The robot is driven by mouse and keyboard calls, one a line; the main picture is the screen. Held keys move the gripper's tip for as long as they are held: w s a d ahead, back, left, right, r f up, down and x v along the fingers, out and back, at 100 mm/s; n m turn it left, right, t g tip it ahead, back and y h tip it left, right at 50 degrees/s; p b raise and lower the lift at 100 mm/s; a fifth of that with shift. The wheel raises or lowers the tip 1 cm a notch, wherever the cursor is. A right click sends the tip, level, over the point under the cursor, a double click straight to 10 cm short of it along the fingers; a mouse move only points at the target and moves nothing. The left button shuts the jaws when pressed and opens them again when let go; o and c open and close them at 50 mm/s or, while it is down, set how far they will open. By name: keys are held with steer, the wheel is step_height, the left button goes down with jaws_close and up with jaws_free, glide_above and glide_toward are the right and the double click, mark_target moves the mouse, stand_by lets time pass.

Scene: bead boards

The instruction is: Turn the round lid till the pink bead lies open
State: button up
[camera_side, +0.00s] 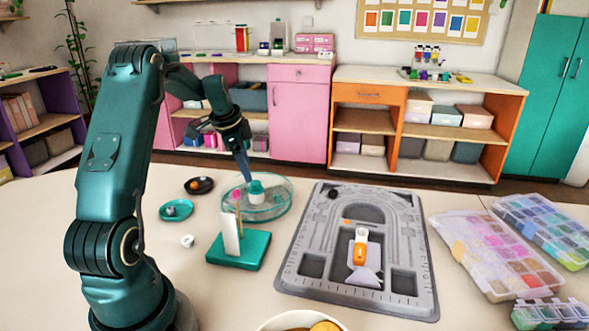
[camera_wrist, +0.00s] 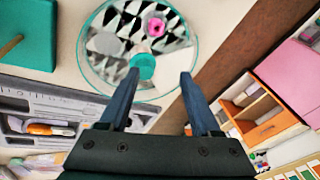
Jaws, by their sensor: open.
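The round clear dish (camera_side: 284,207) with a teal rim stands on the table in the side view. Its lid has a teal knob (camera_side: 257,187) over a white middle part. In the wrist view the dish (camera_wrist: 86,62) shows black, white and grey wedges, and the knob (camera_wrist: 143,67) is near the left fingertip. The pink bead (camera_wrist: 156,27) lies towards the dish's far edge; I cannot tell whether clear lid covers it. My gripper (camera_wrist: 160,73) is open, its fingertips over the near part of the dish. In the side view my gripper (camera_side: 247,177) points down at the knob.
A teal block (camera_side: 240,251) with a white card and a pink-topped stick stands close in front of the dish. A grey bead board (camera_side: 318,215) lies to the right, with bead boxes (camera_side: 490,262) beyond. Two small saucers (camera_side: 177,210) lie left of the dish.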

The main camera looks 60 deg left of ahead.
mark_target(255, 182)
steer(key=n, duration=0.1)
steer(key=d+n, duration=0.1)
steer(key=n, duration=0.2)
steer(key=shift+s+d+r+n+t, duration=0.15)
steer(key=shift+d+n+t, duration=0.15)
steer(key=shift+n, duration=0.1)
steer(key=shift+s+d+r+n+h, duration=0.1)
steer(key=shift+d+r+n+h, duration=0.1)
steer(key=shift+n, duration=0.35)
steer(key=shift+s+d+r+n+h, duration=0.1)
steer(key=shift+d+n+h, duration=0.1)
steer(key=shift+n, duration=0.35)
steer(key=shift+x, duration=2.4)
steer(key=shift+w+a, duration=0.1)
steer(key=shift+a, duration=0.05)
jaws_close()
